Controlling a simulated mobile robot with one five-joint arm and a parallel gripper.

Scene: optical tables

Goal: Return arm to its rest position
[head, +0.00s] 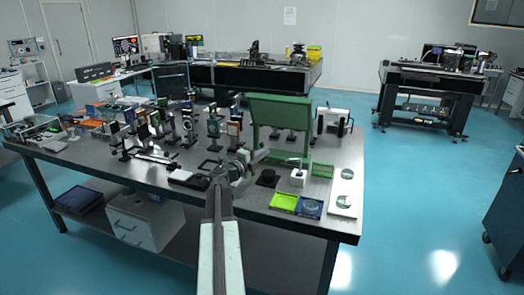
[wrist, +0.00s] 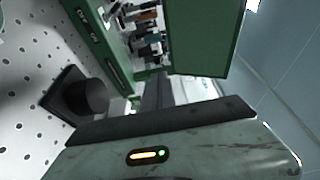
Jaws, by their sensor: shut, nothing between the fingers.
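My arm (head: 218,240) reaches forward from the bottom middle of the head view, over the front edge of the optical table (head: 290,222). The wrist view looks across at a tilt.
Several optics mounts (head: 165,125) crowd the table's left and middle. At the right front are a yellow-green tray (head: 284,202), a blue tray (head: 309,208) and a white board with round lenses (head: 344,190). A dark cabinet (head: 505,215) stands at far right. The blue floor (head: 420,190) between is clear.

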